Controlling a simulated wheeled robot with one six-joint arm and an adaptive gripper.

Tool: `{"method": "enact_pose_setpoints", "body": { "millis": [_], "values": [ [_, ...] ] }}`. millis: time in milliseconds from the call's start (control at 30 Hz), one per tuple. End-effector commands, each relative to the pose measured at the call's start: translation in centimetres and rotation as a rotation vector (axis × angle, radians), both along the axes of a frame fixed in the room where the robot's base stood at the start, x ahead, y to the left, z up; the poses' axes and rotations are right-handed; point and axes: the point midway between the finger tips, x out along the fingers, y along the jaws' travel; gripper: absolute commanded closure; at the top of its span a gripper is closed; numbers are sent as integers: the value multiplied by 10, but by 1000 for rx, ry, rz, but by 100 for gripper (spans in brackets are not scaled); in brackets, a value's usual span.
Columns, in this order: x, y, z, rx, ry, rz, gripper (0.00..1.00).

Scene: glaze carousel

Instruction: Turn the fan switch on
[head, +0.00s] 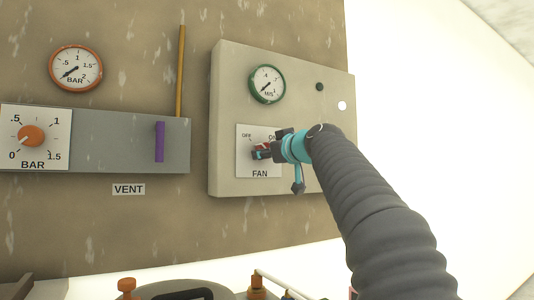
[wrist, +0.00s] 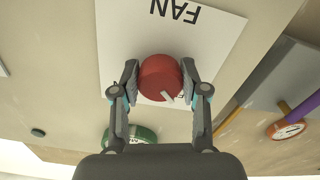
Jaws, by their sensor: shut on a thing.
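The fan switch is a red knob (wrist: 160,72) on a white plate (head: 244,138) marked FAN, with OFF at the upper left and a partly hidden ON at the upper right. My gripper (wrist: 160,82) is shut on the red knob, one finger on each side, as the upside-down wrist view shows. The knob's pale pointer (wrist: 168,98) points down and slightly right there, which seems to be toward the OFF side. In the head view my gripper (head: 262,151) hides most of the knob.
The grey fan panel (head: 225,95) also carries a green-rimmed gauge (head: 267,84), a dark lamp (head: 319,87) and a white lamp (head: 342,106). To the left are an orange BAR knob (head: 31,135), a purple VENT handle (head: 159,142) and an orange gauge (head: 76,68).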

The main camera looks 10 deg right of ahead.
Motion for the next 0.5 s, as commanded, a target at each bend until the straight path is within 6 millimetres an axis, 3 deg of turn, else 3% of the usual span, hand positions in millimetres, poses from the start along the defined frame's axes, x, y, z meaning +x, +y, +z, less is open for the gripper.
{"method": "enact_pose_setpoints", "body": {
  "millis": [500],
  "values": [
    [0, 0, 1, 160, 52, -1, 91]
  ]
}}
